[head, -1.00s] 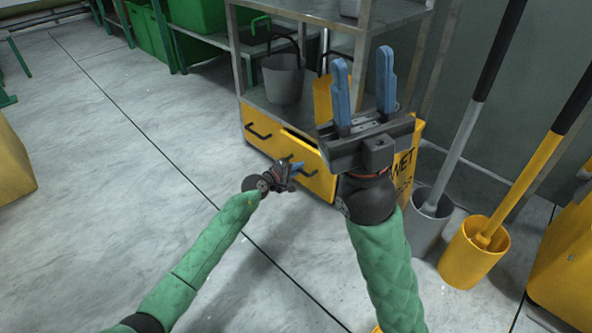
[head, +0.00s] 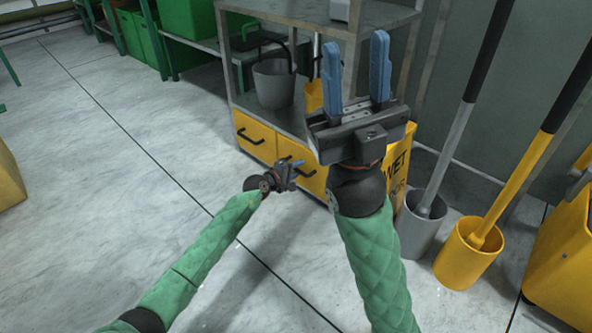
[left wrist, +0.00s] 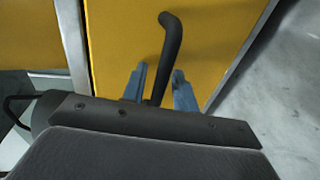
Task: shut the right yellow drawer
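The right yellow drawer (head: 315,183) is in the lower part of the grey shelf unit, partly hidden by my arms. Its front looks about level with the left yellow drawer (head: 255,137). In the left wrist view, the right drawer's front (left wrist: 205,45) fills the middle, with a black bar handle (left wrist: 171,40). My left gripper (head: 294,168) is at this front. Its blue fingers (left wrist: 160,88) stand apart on either side of the handle, with gaps visible. My right gripper (head: 356,75) is raised, open and empty, in front of the shelf.
A grey bucket (head: 274,84) stands on the shelf above the drawers. A yellow wet-floor sign (head: 398,165), a grey pot (head: 420,228) and a yellow pot (head: 463,258) with long handles stand to the right. The floor (head: 110,210) to the left is clear.

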